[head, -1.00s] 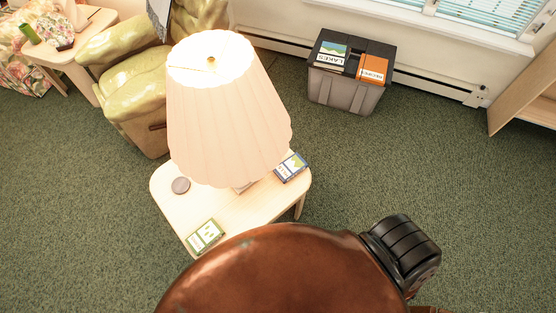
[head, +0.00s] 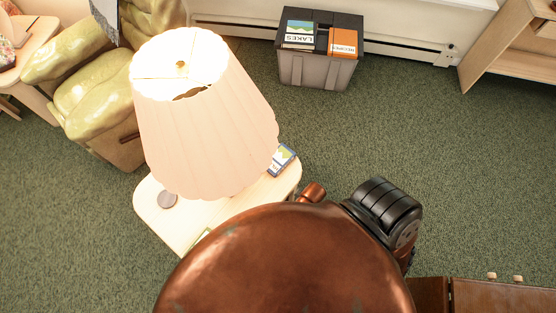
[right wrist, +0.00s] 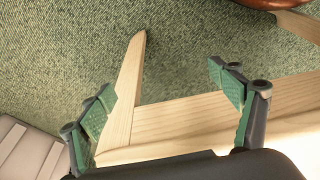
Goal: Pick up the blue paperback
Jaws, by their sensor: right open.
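The blue paperback (head: 282,159) lies flat at the right edge of the pale wooden side table (head: 180,229) in the head view, beside the lamp shade, which partly covers it. Its cover has a light picture on blue. My right gripper (right wrist: 163,103) shows in the right wrist view, open and empty, with green pads. A wooden leg and rail show below it, with carpet beyond. The paperback is not visible in that view. I cannot make out either gripper in the head view.
A grey crate (head: 312,72) bears a LAKES book (head: 299,33) and an orange book (head: 343,42). Carpet at right is open.

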